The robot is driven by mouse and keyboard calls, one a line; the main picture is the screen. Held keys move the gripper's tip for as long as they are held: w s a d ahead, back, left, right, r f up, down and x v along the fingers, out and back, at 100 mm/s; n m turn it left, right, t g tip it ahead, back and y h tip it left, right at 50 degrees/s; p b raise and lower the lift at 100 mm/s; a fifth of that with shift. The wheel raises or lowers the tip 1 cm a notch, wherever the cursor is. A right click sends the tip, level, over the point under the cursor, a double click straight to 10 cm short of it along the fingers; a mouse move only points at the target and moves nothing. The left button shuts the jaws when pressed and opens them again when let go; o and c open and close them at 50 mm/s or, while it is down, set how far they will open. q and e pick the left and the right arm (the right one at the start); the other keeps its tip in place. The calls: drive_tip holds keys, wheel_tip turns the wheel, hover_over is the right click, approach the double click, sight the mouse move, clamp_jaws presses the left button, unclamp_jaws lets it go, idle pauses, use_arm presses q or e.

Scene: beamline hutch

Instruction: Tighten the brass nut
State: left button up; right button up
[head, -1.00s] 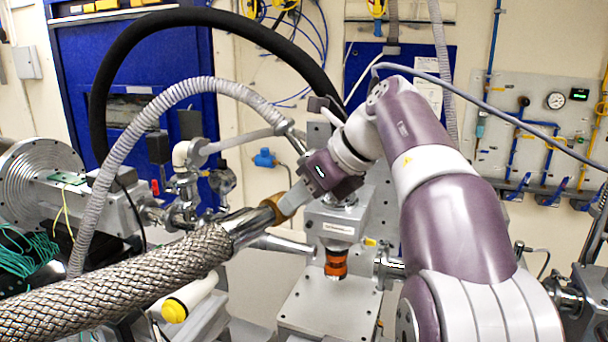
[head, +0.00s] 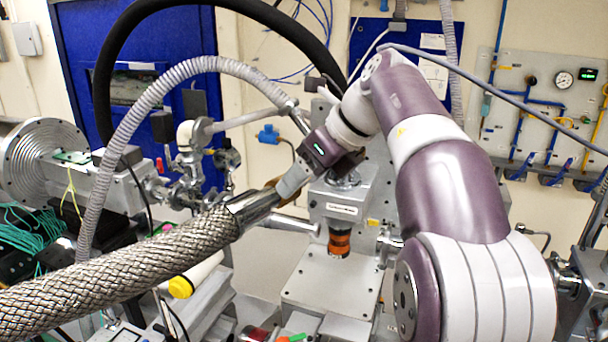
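The brass nut (head: 272,183) is a small brownish sliver at the upper end of the thick braided metal hose (head: 150,250), beside its smooth steel end sleeve (head: 250,206). Most of the nut is hidden behind the grey fingers of my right gripper (head: 288,184). The gripper comes in from the upper right and its fingertips are at the nut, seeming to touch it. Only the near finger shows clearly, so I cannot tell whether the fingers are closed on the nut. A small green light shows on its purple body. My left gripper is not in view.
A grey corrugated hose (head: 135,120) and a black hose (head: 150,20) arch behind the nut. A metal block with an orange-ringed fitting (head: 339,242) stands below right of my gripper. A round steel flange (head: 40,160) is at the left. A gauge panel (head: 545,110) hangs at the right.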

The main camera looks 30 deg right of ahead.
drive_tip(key=p+v, duration=0.1)
drive_tip(key=v, duration=1.1)
drive_tip(key=shift+r, duration=0.3)
drive_tip(key=shift+s+d, duration=0.1)
drive_tip(key=shift+s, duration=0.05)
